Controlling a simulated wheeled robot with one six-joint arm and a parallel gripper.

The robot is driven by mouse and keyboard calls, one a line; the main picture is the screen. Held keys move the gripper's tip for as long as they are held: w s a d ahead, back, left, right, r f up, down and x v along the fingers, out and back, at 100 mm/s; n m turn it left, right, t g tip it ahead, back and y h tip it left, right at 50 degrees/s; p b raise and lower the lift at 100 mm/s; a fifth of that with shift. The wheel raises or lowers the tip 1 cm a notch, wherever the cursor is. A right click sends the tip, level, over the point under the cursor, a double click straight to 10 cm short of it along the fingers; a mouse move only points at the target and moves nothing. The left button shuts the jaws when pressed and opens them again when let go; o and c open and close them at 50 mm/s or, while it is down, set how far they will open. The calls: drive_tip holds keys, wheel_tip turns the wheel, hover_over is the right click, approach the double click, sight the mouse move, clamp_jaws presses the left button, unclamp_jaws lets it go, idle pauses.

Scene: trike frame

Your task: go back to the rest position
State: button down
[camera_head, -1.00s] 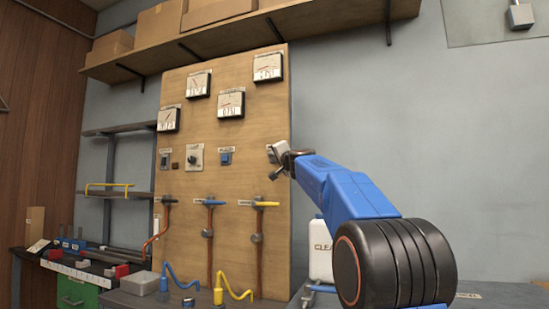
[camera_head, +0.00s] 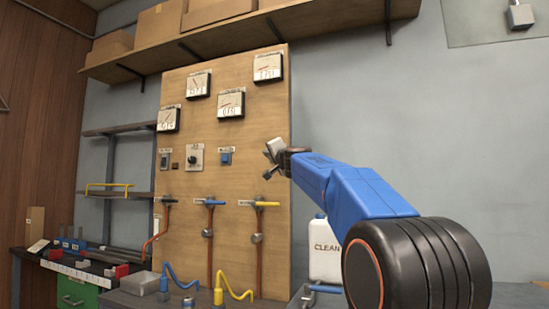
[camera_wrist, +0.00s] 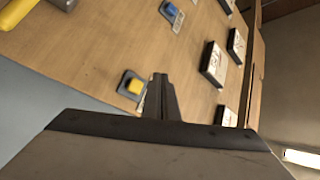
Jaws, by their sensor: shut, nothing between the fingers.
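My gripper (camera_head: 270,160) is at the end of my blue arm, in front of the right edge of the wooden panel (camera_head: 240,150) in the head view. Its fingers are shut with nothing between them. In the wrist view the shut fingers (camera_wrist: 160,95) point toward the panel (camera_wrist: 110,45). A switch with a yellow button (camera_wrist: 133,86) shows just left of the fingertips there. This switch is hidden behind my gripper in the head view. I cannot tell the exact gap between fingertips and panel.
The panel carries several gauges (camera_head: 231,104), a blue switch (camera_head: 226,157), a knob (camera_head: 193,158) and valves with yellow (camera_head: 262,204) and blue handles. A shelf with boxes (camera_head: 160,24) hangs above. A white container (camera_head: 326,255) stands below my arm.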

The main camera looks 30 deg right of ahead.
idle(0.5)
drive_tip(key=s+a+f+n+g+y, duration=0.2)
drive_tip(key=s+a+f+n+g, duration=0.1)
drive_tip(key=s+a+f, duration=0.55)
drive_tip(key=s+a+f+n+g+y, duration=0.25)
drive_tip(key=s+a+f, duration=0.3)
drive_tip(key=f, duration=0.55)
drive_tip(key=s+a+f+n+g+y, duration=0.2)
drive_tip(key=s+a+f+n, duration=0.3)
drive_tip(key=a+f, duration=0.4)
drive_tip(key=s+f+n+g+h, duration=0.1)
drive_tip(key=s+f+g, duration=0.3)
drive_tip(key=s+f, duration=1.1)
drive_tip(key=s+d+f+n+g+h, duration=0.1)
drive_tip(key=s+f+g, duration=0.3)
drive_tip(key=s+f, duration=1.2)
wheel_tip(320, 180, down, 4)
drive_tip(key=shift+s+d+f+n+h, duration=0.15)
drive_tip(key=shift+d+n+h, duration=0.2)
drive_tip(key=shift+h, duration=0.5)
